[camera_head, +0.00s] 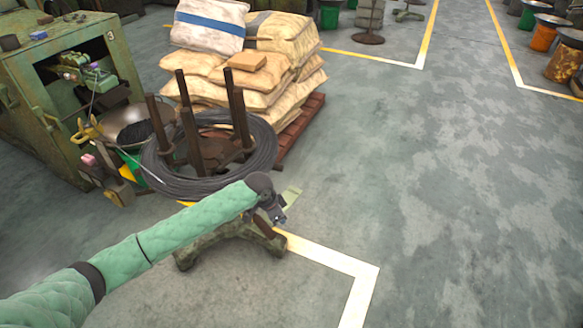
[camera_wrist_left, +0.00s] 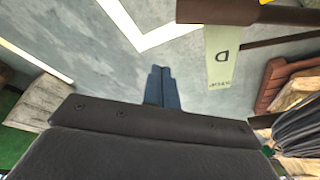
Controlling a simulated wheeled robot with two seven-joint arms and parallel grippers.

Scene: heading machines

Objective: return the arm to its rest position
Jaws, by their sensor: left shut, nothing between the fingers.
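My left arm, in a green padded sleeve, reaches in from the lower left in the head view. My left gripper (camera_head: 279,217) is at its end, in front of the wire coil stand and above the floor. In the left wrist view the dark blue fingers of this gripper (camera_wrist_left: 161,88) are together, with nothing between them and bare grey floor beyond. My right gripper is not in view.
A black wire coil (camera_head: 262,150) sits on a rusty stand with posts, close to my left gripper. Stacked sacks (camera_head: 285,75) stand behind it. A green machine (camera_head: 60,85) is at the left. The floor (camera_head: 450,200) at the right is clear.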

